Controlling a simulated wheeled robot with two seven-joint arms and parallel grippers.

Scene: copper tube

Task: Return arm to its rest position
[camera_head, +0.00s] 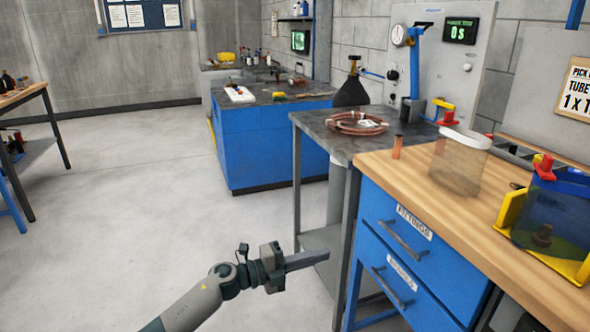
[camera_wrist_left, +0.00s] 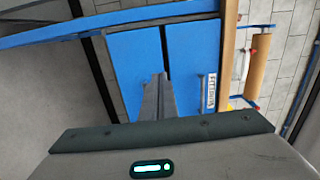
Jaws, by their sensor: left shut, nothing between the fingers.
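My left gripper (camera_head: 306,260) reaches in from the bottom of the head view, over the floor and left of the blue drawer cabinet (camera_head: 375,230). Its fingers are together with nothing between them. In the left wrist view the closed fingers (camera_wrist_left: 158,97) point toward the blue cabinet front (camera_wrist_left: 135,65); I cannot tell how near. My right gripper is not in view.
A coil of copper tube (camera_head: 357,123) lies on the grey table (camera_head: 330,140). A clear container (camera_head: 458,165) and a yellow-framed unit (camera_head: 550,225) stand on the bench. A blue workbench (camera_head: 265,145) is behind. Open floor (camera_head: 130,200) lies left of my arm.

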